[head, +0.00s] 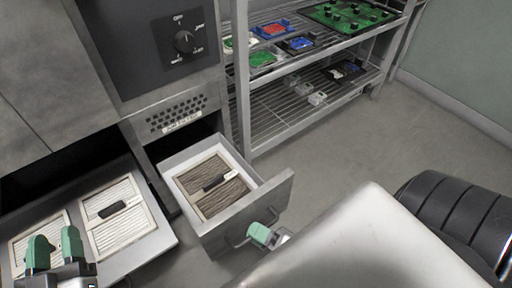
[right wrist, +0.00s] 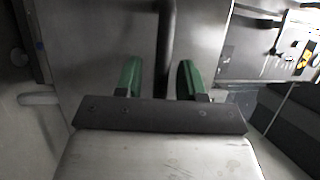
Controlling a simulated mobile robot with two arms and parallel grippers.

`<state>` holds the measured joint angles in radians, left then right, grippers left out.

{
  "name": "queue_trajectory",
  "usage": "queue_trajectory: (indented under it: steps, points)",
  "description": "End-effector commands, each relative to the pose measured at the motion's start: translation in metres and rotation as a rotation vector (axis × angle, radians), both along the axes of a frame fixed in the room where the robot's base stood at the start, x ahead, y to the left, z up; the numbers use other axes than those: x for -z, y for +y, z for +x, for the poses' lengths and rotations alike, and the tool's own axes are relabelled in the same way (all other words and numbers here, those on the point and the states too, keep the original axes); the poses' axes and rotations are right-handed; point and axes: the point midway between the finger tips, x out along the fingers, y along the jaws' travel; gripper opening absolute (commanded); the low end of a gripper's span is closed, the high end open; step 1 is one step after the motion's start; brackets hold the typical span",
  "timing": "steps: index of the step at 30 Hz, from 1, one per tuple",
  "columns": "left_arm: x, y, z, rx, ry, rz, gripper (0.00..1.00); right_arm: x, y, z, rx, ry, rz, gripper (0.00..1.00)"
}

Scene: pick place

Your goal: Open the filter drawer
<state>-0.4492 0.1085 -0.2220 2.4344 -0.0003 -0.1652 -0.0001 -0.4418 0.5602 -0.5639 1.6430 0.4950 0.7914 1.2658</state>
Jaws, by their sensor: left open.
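The filter drawer (head: 222,229) stands pulled out from the cabinet below the vent grille. My right gripper (head: 262,236) is at the handle on the drawer front. In the right wrist view the dark handle bar (right wrist: 168,50) runs between its two green fingers, with a visible gap on the left side, so it looks open around the bar. My left gripper (head: 54,247) is open and empty, in front of the filter tray at the lower left.
A pulled-out tray (head: 152,246) at the lower left holds white pleated filters (head: 117,214). A control panel with a knob (head: 185,42) is above the drawer. A wire shelf rack (head: 290,100) with parts stands behind.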

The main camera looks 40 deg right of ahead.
Motion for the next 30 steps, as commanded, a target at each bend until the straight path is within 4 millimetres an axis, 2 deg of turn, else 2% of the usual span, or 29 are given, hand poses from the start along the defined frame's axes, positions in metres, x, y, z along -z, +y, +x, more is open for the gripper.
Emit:
queue_trajectory:
  steps: [7, 10, 22, 30]
  points:
    - [0.0, 0.0, 0.0, 0.0, 0.0, 0.0, 0.43, 0.0, 0.0, -0.001, 0.0, 0.0, 0.001, 0.39]
    - [0.0, 0.0, 0.0, 0.0, 0.009, 0.002, 0.43, 0.002, -0.003, -0.008, 0.0, 0.003, 0.0, 0.39]
    - [0.024, 0.004, 0.001, -0.011, 0.196, 0.051, 0.43, 0.014, -0.034, -0.075, -0.002, 0.005, -0.002, 0.39]
    - [0.03, 0.005, 0.001, -0.014, 0.235, 0.061, 0.43, 0.018, -0.044, -0.096, 0.0, 0.0, 0.001, 0.39]
